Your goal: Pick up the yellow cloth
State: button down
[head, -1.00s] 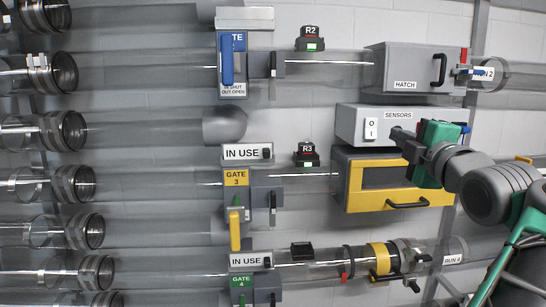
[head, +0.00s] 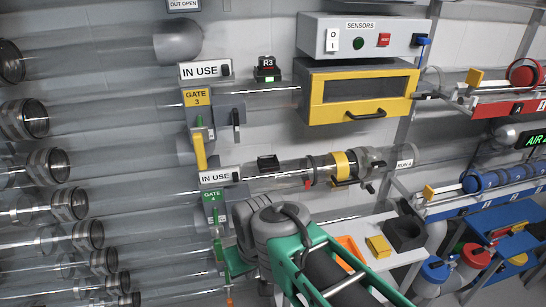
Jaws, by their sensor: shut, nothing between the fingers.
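A small yellow folded piece (head: 378,246), which looks like the yellow cloth, lies flat on a white table (head: 376,226) at the lower middle right. It sits between an orange item (head: 351,248) and a dark open box (head: 404,232). My gripper (head: 236,264) is only partly visible, low and left of my grey wrist, near the green Gate 4 handle. Its fingers are hard to make out; it is shut and holds nothing I can see. It is well to the left of the cloth, apart from it. My green and grey forearm covers the space left of the table.
Clear tubes and the gates fill the left side. A yellow-framed hatch (head: 358,92) and a sensors box (head: 362,37) are on the wall above. Red and blue racks (head: 480,190) stand at the right, with containers (head: 435,275) below. A clear tube runs behind the table.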

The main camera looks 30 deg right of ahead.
aim_at(378, 246)
jog(key=z, duration=1.8)
